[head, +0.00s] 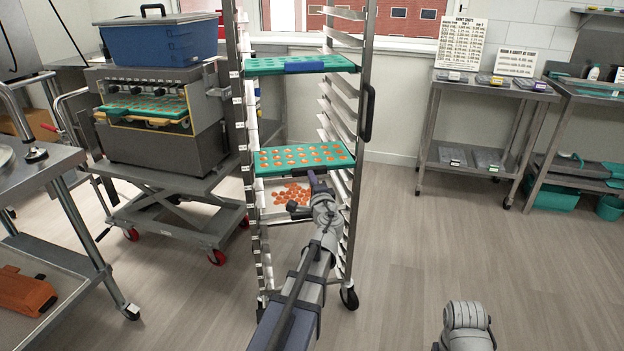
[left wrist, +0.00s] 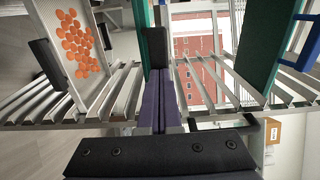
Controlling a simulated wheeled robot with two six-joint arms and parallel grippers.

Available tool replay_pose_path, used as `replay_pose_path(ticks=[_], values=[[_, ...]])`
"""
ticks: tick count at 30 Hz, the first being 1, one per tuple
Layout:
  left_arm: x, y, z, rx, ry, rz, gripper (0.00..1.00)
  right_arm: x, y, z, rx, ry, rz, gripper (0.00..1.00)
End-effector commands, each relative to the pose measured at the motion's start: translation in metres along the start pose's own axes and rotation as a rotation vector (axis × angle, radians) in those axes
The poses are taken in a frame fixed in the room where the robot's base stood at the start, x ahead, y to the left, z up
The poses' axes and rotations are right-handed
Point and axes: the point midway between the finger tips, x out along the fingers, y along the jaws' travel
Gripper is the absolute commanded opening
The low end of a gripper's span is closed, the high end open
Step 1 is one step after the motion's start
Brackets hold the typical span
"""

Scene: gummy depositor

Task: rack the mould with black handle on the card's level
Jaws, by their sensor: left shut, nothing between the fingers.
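A green mould (head: 275,160) filled with orange gummies lies on a middle level of the tall rack (head: 367,60). In the left wrist view this mould (left wrist: 140,12) is seen nearly edge-on, with a black handle (left wrist: 158,45) at its front. My left gripper (head: 314,178) is shut and empty at the mould's front edge, hiding the handle in the head view. In the left wrist view its purple fingers (left wrist: 162,85) end at the handle; I cannot tell if they touch. A second green mould (head: 268,66) with a blue handle (head: 304,67) lies higher up. My right gripper is out of view.
A tray (head: 272,208) with loose orange gummies sits below the middle mould. The depositor (head: 160,140) stands left with a blue tub (head: 160,42) on top. Cards (head: 460,42) (head: 515,62) stand above the right-hand table (head: 490,90). The floor at right is clear.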

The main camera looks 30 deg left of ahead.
Motion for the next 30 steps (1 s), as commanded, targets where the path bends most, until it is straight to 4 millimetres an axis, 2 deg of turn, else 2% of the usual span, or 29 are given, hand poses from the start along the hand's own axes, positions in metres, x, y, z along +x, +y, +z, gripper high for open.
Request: replay_pose_path(ticks=[11,30], values=[[0.003,0.0,0.0,0.0,0.0,0.0,0.0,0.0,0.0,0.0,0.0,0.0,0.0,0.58],[0.045,0.0,-0.001,0.0,0.0,0.0,0.0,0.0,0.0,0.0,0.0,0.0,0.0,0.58]])
